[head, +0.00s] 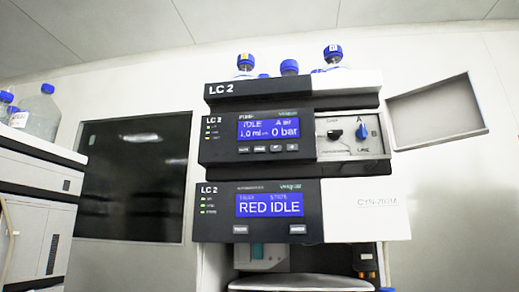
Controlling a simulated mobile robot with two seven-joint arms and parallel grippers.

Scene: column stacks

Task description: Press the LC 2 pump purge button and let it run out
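The LC 2 stack (300,88) stands in the middle of the head view. Its pump module (215,152) has a blue screen (268,128) that reads IDLE, 1.0 ml and 0 bar. A row of several small buttons sits under that screen; the second from the left looks like the purge button (260,150), but its label is too small to read surely. To the right are a black knob (335,134) and a blue knob (361,131). Neither of my grippers shows in this view.
Below the pump, a second LC 2 module (365,207) shows RED IDLE, above an open bay with a tray (300,284). Blue-capped bottles (333,56) stand on top. Another stack (40,190) stands at the left, with a dark window (135,180) between. The space before the pump panel looks clear.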

